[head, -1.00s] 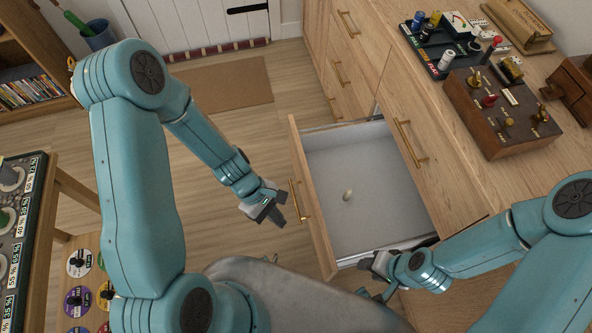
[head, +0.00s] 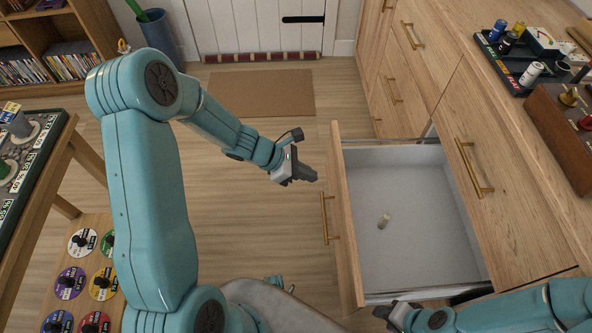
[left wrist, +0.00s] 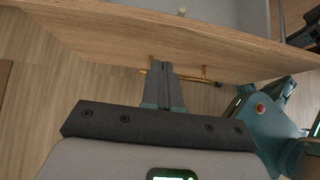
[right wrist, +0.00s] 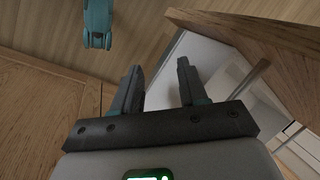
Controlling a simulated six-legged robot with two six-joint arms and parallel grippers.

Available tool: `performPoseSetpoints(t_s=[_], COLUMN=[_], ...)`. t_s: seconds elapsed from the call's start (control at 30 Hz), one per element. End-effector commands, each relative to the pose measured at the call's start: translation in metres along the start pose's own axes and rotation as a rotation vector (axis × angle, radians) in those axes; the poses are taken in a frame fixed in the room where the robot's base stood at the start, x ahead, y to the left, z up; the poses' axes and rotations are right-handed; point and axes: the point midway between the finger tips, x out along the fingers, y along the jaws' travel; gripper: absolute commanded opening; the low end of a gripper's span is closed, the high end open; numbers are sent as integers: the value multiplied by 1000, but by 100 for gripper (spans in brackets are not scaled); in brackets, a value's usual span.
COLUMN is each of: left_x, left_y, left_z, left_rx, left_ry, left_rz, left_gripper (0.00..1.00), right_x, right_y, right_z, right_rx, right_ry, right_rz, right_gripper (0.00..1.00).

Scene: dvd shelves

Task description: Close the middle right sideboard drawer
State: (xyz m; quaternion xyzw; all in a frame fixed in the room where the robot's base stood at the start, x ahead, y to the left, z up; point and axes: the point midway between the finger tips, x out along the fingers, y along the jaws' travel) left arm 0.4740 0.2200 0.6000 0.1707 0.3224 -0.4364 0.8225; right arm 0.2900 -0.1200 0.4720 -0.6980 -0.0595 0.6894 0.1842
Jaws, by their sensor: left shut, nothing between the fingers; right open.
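The middle right sideboard drawer (head: 420,170) is pulled well out, with a pale grey inside and a small pale cylinder (head: 384,221) lying in it. Its wooden front carries a brass handle (head: 327,218). My left gripper (head: 308,174) is shut and empty, outside the drawer front and a little beyond the handle in the head view. In the left wrist view its fingertips (left wrist: 162,68) overlap the handle (left wrist: 185,76); I cannot tell whether they touch. My right gripper (right wrist: 158,75) is open and empty near the drawer's near side; the drawer interior (right wrist: 195,60) shows behind its fingers.
The sideboard (head: 500,110) has other drawers with brass handles, which look shut. Its top holds a dark tray (head: 522,60) and a wooden box (head: 570,120). A game table (head: 30,190) stands at left. The floor between has clear room and a brown mat (head: 262,93).

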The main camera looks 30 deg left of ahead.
Motion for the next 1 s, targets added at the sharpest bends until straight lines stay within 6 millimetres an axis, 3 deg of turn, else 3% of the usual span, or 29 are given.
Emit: performPoseSetpoints(t_s=[0.1,0.33,1.0], left_x=[28,49,56], left_y=[-1,-1,3], left_z=[-3,22,30], left_rx=[1,4,1], left_ry=[0,0,1], left_rz=[-4,-2,-1], left_gripper=[0,0,0], right_x=[12,12,9], right_y=[4,4,3], right_z=[0,0,0], right_rx=[0,0,0], right_ry=[0,0,0], right_rz=[0,0,0], right_gripper=[43,43,43])
